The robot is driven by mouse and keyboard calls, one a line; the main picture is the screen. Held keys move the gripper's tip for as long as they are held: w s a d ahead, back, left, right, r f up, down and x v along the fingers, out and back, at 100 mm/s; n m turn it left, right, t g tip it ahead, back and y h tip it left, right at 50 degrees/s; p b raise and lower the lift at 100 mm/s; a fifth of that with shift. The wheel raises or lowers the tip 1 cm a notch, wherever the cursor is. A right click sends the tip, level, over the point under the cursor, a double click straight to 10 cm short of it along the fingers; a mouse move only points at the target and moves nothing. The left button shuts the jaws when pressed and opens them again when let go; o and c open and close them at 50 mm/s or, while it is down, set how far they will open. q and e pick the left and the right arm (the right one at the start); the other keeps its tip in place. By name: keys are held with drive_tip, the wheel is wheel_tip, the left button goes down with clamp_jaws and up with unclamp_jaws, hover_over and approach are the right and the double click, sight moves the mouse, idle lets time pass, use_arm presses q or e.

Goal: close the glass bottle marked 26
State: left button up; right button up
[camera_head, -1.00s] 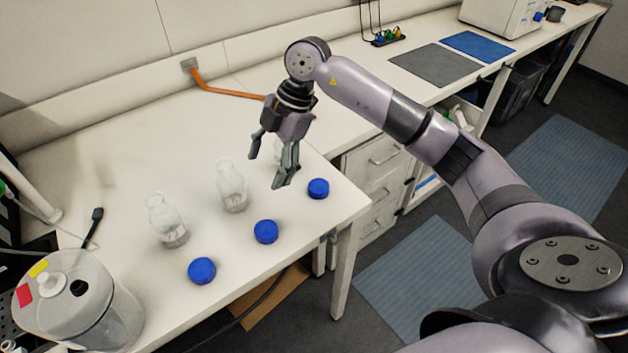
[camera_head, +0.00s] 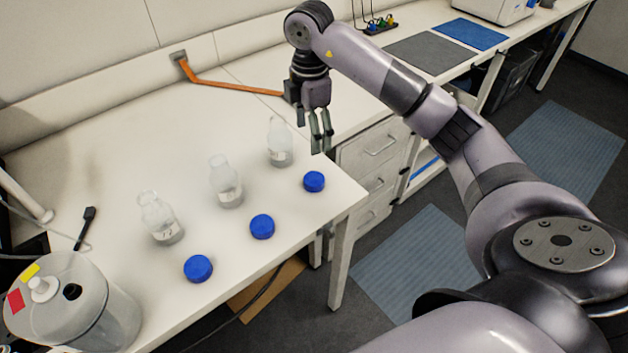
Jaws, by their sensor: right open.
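Three open clear glass bottles stand upright on the white table: a left one (camera_head: 161,219), a middle one (camera_head: 226,182) and a right one (camera_head: 279,143). Their labels are too small to read, so I cannot tell which is marked 26. A blue cap lies in front of each: left cap (camera_head: 198,268), middle cap (camera_head: 262,226), right cap (camera_head: 314,181). My right gripper (camera_head: 320,142) is open and empty, pointing down above the right cap and to the right of the right bottle. My left gripper is not in view.
A large translucent container (camera_head: 100,315) stands at the table's front left, with a dark tool (camera_head: 86,225) behind it. An orange strip (camera_head: 230,89) runs along the back. The table's right edge is close to the right cap.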

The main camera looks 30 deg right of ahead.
drive_tip(key=p, duration=0.1)
hover_over(313, 179)
drive_tip(key=f, duration=0.9)
drive_tip(key=shift+w+a+f, duration=0.15)
drive_tip(key=shift+a+f, duration=0.05)
drive_tip(key=shift+f, duration=0.05)
drive_tip(key=shift+p, duration=0.3)
drive_tip(key=f+p, duration=0.2)
drive_tip(key=f, duration=0.2)
drive_tip(key=shift+d+f, duration=0.2)
drive_tip(key=shift+f, duration=0.4)
drive_tip(key=shift+c, duration=0.4)
drive_tip(key=c, duration=0.8)
